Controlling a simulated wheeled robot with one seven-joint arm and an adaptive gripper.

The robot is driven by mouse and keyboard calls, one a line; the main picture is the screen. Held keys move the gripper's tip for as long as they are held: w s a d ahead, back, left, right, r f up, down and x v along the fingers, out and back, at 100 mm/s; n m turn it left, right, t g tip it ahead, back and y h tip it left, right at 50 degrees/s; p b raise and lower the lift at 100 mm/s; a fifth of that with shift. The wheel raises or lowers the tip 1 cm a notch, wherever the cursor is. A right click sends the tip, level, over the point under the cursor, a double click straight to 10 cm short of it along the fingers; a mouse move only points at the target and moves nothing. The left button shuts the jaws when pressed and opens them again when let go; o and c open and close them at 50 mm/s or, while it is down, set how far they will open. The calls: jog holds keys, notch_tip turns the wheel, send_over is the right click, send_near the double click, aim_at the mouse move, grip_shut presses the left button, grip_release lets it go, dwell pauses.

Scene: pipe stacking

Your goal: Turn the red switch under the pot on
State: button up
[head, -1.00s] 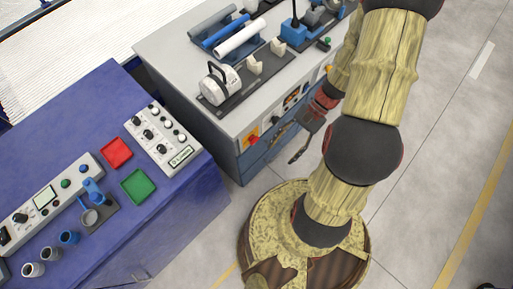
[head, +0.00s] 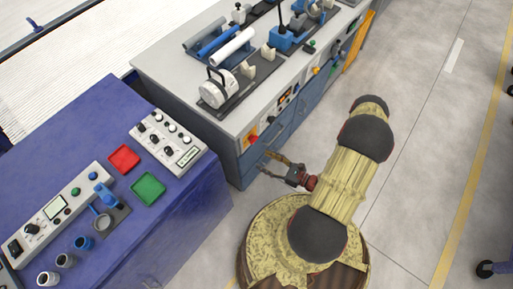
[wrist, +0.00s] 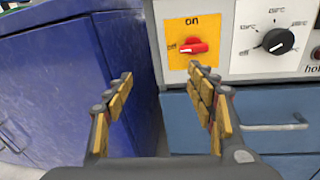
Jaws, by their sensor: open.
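The red switch (wrist: 193,46) sits on a yellow plate on the front of the grey-topped cabinet. Its handle lies level, towards the "off" mark at left; "on" is printed above it. In the head view the switch (head: 253,138) is small, near the cabinet's left front corner. A white pot-like vessel (head: 217,88) with a dark handle stands on top, above that area. My gripper (wrist: 163,85) is open and empty, its fingers below and left of the switch, not touching it. In the head view my gripper (head: 268,164) is in front of the cabinet.
A black dial (wrist: 278,41) is right of the switch. Below is a blue drawer front with a metal handle (wrist: 275,127). The blue cabinet (wrist: 70,75) stands close on the left, with a narrow gap between. Clear floor (head: 420,180) lies to the right.

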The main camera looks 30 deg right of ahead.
aim_at(253, 139)
jog(key=w+d+r+t+h+b, duration=0.1)
jog(key=w+h, duration=0.1)
jog(key=w, duration=0.7)
jog(key=shift+d+m+t, duration=0.3)
jog(key=shift+w+r, duration=0.1)
jog(key=shift+c, duration=0.7)
jog(key=c, duration=1)
